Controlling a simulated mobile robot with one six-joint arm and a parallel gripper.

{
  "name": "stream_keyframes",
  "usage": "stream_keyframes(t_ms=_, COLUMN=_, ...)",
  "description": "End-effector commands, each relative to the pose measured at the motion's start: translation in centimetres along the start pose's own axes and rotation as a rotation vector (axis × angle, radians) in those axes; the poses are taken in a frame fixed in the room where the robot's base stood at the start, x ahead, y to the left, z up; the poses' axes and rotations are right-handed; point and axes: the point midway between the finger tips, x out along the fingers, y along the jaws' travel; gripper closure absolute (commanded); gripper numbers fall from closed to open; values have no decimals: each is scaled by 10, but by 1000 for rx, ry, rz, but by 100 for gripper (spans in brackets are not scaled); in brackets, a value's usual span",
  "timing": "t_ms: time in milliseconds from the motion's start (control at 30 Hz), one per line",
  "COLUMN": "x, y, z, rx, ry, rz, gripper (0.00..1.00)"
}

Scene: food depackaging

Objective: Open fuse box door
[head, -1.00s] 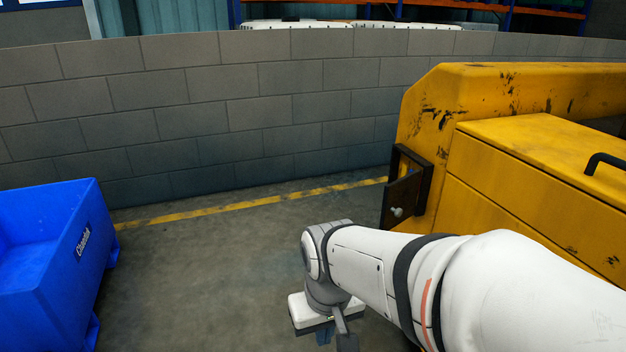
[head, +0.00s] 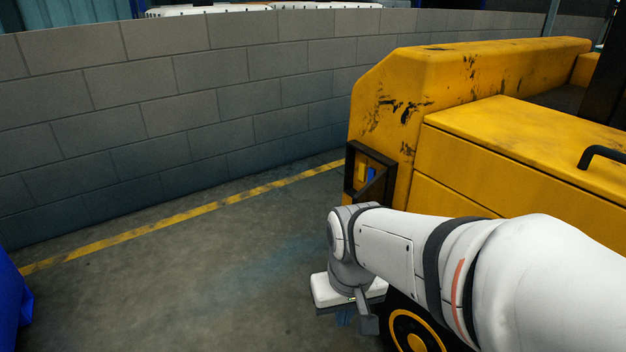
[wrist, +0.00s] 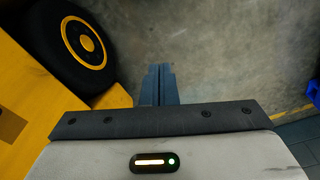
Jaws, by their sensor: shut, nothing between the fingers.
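The fuse box (head: 350,173) is a dark-framed box on the left end of the yellow machine in the head view. Its opening shows yellow and blue parts inside. A dark slanted panel, apparently its door (head: 378,190), stands ajar across the lower right of the opening; its lower part is hidden behind my arm. My gripper (head: 345,319) points down below and in front of the box, apart from it. In the wrist view my gripper (wrist: 158,84) has its fingers together, empty, above the floor. The fuse box is not in the wrist view.
The yellow machine (head: 470,75) fills the right side, with its wheel (wrist: 88,45) close beside my gripper. A block wall (head: 180,120) runs behind. A blue bin (head: 12,305) is at the left edge. Open concrete floor lies between.

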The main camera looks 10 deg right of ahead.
Motion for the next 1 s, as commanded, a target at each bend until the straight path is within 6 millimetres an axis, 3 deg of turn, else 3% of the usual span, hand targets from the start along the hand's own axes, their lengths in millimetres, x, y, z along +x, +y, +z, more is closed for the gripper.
stream_keyframes(t_ms=167, x=3, y=16, z=1, rx=160, ry=-122, rz=-83, gripper=100)
stream_keyframes(t_ms=333, x=6, y=18, z=-3, rx=517, ry=-354, rz=-296, gripper=100)
stream_keyframes(t_ms=567, x=1, y=34, z=-39, rx=1050, ry=-614, rz=-703, gripper=100)
stream_keyframes(t_ms=667, x=-2, y=57, z=-62, rx=1274, ry=-683, rz=-911, gripper=100)
stream_keyframes(t_ms=800, x=-2, y=107, z=-91, rx=1564, ry=-727, rz=-1224, gripper=100)
stream_keyframes(t_ms=1000, x=6, y=182, z=-107, rx=1847, ry=-690, rz=-1592, gripper=100)
